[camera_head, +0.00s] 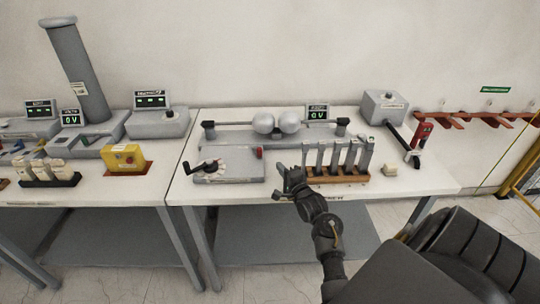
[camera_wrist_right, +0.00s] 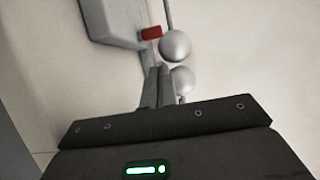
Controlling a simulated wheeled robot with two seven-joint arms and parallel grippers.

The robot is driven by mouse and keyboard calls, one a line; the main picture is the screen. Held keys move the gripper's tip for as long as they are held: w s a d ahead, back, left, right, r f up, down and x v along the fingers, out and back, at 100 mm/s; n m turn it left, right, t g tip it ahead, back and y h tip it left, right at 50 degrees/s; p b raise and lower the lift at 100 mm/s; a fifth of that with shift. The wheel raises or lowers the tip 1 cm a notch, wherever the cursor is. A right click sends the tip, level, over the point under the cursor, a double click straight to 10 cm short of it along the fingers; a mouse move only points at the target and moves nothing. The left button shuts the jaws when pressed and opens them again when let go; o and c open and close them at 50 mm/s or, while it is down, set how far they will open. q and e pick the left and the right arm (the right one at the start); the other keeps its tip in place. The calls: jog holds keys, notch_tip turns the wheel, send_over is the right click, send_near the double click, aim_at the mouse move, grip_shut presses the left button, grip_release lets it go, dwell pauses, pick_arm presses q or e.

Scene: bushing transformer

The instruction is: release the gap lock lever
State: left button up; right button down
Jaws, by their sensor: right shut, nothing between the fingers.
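A small red lever (camera_head: 259,153) stands at the right end of a low grey base unit (camera_head: 228,168) on the right-hand table. It looks like the gap lock lever. In the right wrist view the red piece (camera_wrist_right: 151,32) sits at the edge of a grey housing, beyond my fingers. My right gripper (camera_head: 281,182) is just right of and in front of the lever, apart from it. Its fingers (camera_wrist_right: 157,78) are shut with nothing between them. My left gripper is not in view.
A wooden rack (camera_head: 338,178) with several grey upright pieces stands right beside my right gripper. A black crank (camera_head: 208,166) is on the base unit's left. A display (camera_head: 317,113) reads 0 V. A red-handled rod (camera_head: 421,135) and grey box stand farther right.

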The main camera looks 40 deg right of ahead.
jog(key=shift+w+d, duration=0.15)
jog(key=shift+w, duration=0.35)
jog(key=p+x, duration=0.2)
jog(key=x, duration=0.7)
jog(key=shift+f, duration=0.1)
